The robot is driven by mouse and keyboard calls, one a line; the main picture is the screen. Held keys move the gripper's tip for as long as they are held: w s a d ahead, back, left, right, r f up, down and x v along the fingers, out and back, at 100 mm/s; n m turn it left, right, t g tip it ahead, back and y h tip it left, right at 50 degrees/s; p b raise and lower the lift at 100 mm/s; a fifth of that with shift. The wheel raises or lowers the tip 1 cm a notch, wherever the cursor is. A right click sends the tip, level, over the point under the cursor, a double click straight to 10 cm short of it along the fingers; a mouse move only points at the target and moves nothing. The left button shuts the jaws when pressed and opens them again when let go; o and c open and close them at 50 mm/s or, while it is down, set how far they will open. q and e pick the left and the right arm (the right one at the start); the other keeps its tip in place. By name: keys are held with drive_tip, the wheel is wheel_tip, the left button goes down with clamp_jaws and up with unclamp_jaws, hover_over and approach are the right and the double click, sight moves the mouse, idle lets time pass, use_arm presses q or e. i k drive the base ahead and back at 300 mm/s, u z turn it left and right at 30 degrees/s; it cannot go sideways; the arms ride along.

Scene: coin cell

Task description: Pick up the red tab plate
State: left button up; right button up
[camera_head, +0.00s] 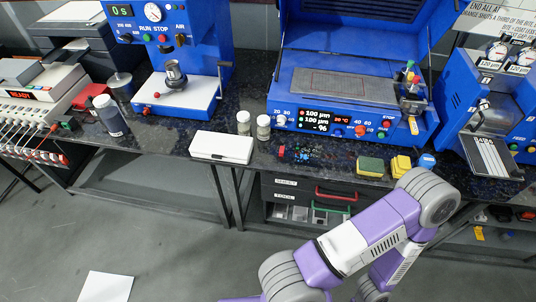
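I cannot single out the red tab plate with certainty. A small cluster of red and blue pieces (300,154) lies on the dark speckled bench, in front of the blue coating machine; it is too small to make out. My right arm reaches over the floor in front of the bench at the lower right, its large grey joint near the bench's front edge. No gripper fingers show on it. My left arm and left gripper are out of view.
A white box (222,147) and two small jars (263,127) stand left of the cluster. A green-yellow sponge (371,166) and yellow block (401,166) lie to its right. The blue coating machine (345,115) stands behind. A drawer with a red handle (336,194) is below.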

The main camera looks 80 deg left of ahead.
sight(289, 154)
drive_tip(key=u, duration=5.8)
drive_tip(key=k, duration=0.65)
drive_tip(key=z, duration=1.1)
